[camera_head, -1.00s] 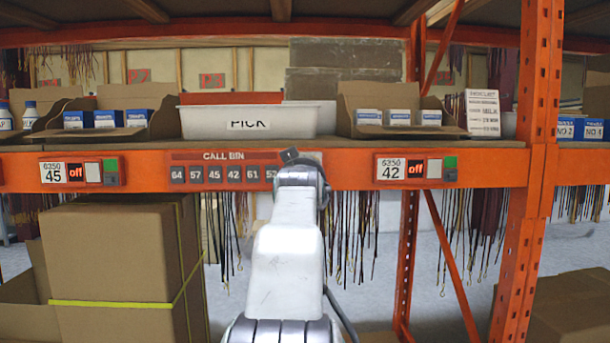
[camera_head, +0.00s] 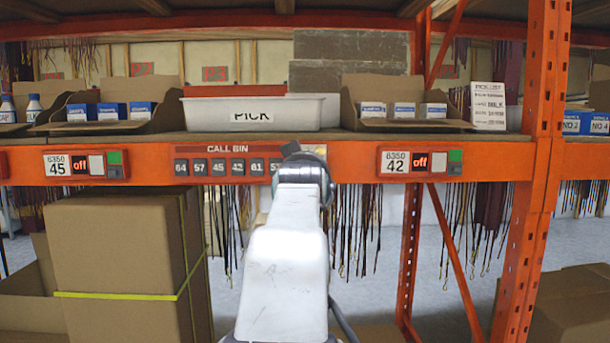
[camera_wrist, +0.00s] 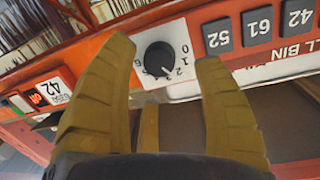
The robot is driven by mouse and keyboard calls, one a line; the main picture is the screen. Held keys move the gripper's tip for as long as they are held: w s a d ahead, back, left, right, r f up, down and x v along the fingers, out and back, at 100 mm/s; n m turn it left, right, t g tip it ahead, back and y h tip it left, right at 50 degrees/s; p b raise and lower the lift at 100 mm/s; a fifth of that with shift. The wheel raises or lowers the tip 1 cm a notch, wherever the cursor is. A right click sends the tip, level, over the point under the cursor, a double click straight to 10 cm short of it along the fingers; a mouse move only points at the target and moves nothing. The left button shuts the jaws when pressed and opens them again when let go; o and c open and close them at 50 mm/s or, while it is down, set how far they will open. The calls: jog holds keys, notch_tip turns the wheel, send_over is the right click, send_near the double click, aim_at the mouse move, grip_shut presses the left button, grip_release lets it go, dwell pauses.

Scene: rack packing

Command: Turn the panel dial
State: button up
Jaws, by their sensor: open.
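The panel dial (camera_wrist: 159,59) is a round black knob on a white plate with numbers around it, in the upper middle of the wrist view. The plate shows 0, 1, 2, 3 and 6, and the knob's pale mark points near the 2 and 3. My gripper (camera_wrist: 166,48) is open, with one yellow-brown finger on each side of the dial in the picture. I cannot tell how far the fingertips are from the panel. In the head view my arm hides the dial.
The call bin panel (camera_head: 222,150) with number keys sits beside the dial on the orange beam. Label 42 (camera_head: 420,162) is to its right in the head view. A white PICK bin (camera_head: 215,120) and open cartons stand on the shelf above. Cords hang below the beam.

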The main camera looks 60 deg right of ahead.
jog(key=v, duration=0.8)
jog(key=shift+f, duration=0.1)
